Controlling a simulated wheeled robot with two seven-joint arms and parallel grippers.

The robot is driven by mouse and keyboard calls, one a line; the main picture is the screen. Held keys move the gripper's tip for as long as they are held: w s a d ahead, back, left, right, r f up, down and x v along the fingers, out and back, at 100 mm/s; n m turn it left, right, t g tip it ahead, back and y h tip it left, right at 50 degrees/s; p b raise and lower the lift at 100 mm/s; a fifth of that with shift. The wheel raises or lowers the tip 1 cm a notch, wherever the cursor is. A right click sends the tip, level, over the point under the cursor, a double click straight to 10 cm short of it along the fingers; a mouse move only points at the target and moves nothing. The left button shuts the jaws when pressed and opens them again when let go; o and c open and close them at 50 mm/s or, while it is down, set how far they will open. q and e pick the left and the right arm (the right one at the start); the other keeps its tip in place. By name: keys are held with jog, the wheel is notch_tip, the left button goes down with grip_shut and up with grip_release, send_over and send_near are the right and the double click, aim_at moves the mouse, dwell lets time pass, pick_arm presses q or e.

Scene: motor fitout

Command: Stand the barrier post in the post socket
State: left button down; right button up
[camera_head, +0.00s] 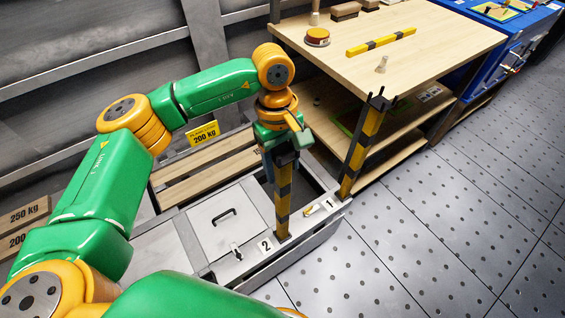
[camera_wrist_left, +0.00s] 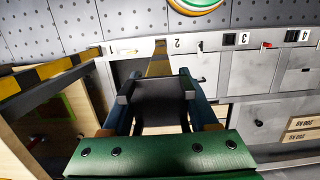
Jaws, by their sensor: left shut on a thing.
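The barrier post (camera_head: 283,205) is striped yellow and black and stands close to upright. My left gripper (camera_head: 281,158) is shut on its upper part and points down. In the left wrist view my left gripper (camera_wrist_left: 158,95) has its fingers on either side of the dark upper part of the post, and a striped stretch of the post (camera_wrist_left: 158,62) shows beyond them. The post's lower end is by the floor unit's front strip, between the labels 1 and 2. I cannot make out the post socket or whether the post's foot touches anything. My right gripper is not in view.
A wooden workbench (camera_head: 450,40) stands to the right, with a striped leg or post (camera_head: 364,145) at its near corner. A striped bar (camera_head: 380,42) and a round red-topped item (camera_head: 317,37) lie on it. A hatch (camera_head: 226,220) with a handle is left of the post. The perforated floor (camera_head: 430,230) is clear.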

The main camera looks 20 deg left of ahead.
pick_arm(q)
jog(key=shift+f, duration=0.1)
dwell(0.7)
jog(key=shift+c, duration=0.4)
grip_release()
